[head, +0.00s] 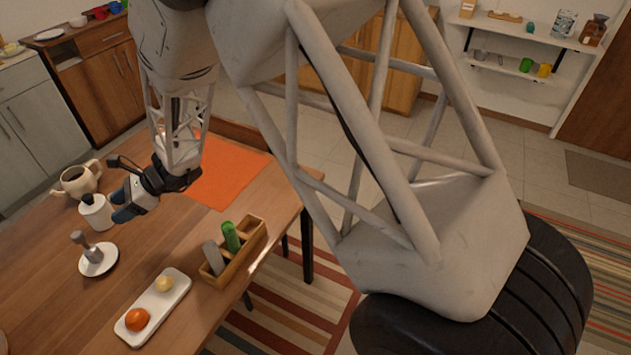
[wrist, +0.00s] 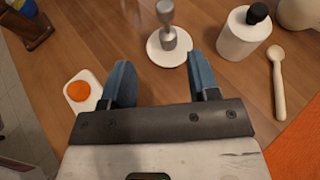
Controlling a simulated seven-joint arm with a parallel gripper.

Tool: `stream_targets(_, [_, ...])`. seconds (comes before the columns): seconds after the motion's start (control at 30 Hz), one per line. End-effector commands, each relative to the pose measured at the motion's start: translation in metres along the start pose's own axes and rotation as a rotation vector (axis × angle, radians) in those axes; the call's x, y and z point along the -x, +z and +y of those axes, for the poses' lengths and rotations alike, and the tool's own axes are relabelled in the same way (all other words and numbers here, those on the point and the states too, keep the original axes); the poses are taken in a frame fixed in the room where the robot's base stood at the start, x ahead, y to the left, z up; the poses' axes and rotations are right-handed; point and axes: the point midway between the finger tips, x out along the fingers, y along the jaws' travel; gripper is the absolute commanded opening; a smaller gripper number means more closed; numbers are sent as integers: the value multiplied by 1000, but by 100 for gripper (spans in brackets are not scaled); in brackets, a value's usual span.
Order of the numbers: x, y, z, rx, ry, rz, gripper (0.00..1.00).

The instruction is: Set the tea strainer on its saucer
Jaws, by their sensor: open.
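A grey metal piece with a knobbed stem, which looks like the tea strainer (head: 92,252), stands upright on a round white saucer (head: 108,262). In the wrist view the strainer (wrist: 171,34) stands on the saucer (wrist: 156,52), ahead of my fingers. My gripper (head: 122,206) is open and empty, above the table by the white bottle. In the wrist view the blue fingers of my gripper (wrist: 162,76) are spread apart, with bare table between them, and the strainer is clear of both. The underside of the strainer is hidden.
A white bottle with a black cap (head: 97,214) and a cream two-handled pot (head: 76,182) stand behind the saucer. A light spoon (wrist: 277,85) lies to the right. A white tray (head: 163,312) holds two fruits. A wooden box (head: 247,254) holds grey and green dispensers. An orange mat (head: 228,180) lies behind.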

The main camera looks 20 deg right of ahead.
Motion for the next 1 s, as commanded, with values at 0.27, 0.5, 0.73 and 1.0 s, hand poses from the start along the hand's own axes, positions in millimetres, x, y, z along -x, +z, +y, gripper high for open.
stream_targets(0.27, [74, 26, 27, 206, 45, 92, 55])
stream_targets(0.5, [152, 44, 67, 435, 106, 215, 55])
stream_targets(0.73, [222, 53, 110, 641, 169, 350, 55])
stream_targets(1.0, [299, 53, 167, 862, 263, 526, 55])
